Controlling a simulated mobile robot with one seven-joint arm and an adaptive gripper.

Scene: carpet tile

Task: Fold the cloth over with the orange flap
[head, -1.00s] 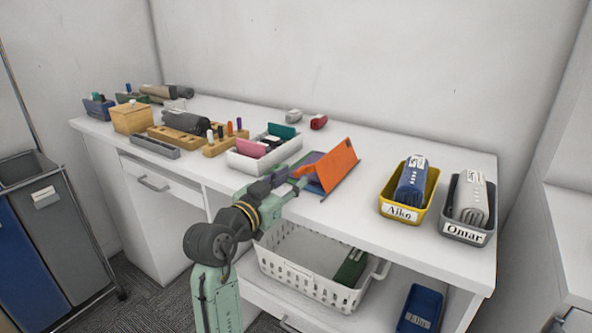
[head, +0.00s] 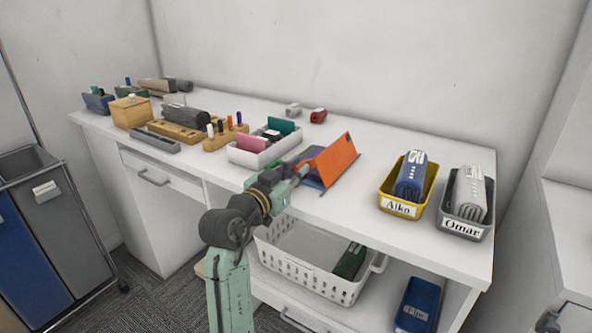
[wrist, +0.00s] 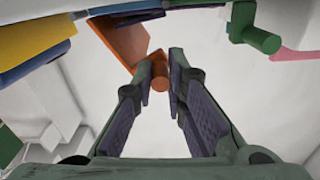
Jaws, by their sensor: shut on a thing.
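The orange flap (head: 335,160) stands tilted up on a blue folding board (head: 312,183) near the table's front edge, right of the white tray. It also shows at the top of the wrist view (wrist: 122,42). My gripper (head: 301,170) is at the flap's left side. In the wrist view my gripper's fingers (wrist: 160,78) are closed around an orange round grip (wrist: 159,66) joined to the flap. Purple material shows behind my gripper in the head view. I cannot tell how much of it is cloth, and the flap and gripper hide part of the board.
A white tray (head: 240,156) with pink and teal items is close on the left. Yellow (head: 385,203) and grey (head: 450,222) labelled bins with rolled cloths stand on the right. A white basket (head: 310,279) is below. The tabletop between flap and yellow bin is clear.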

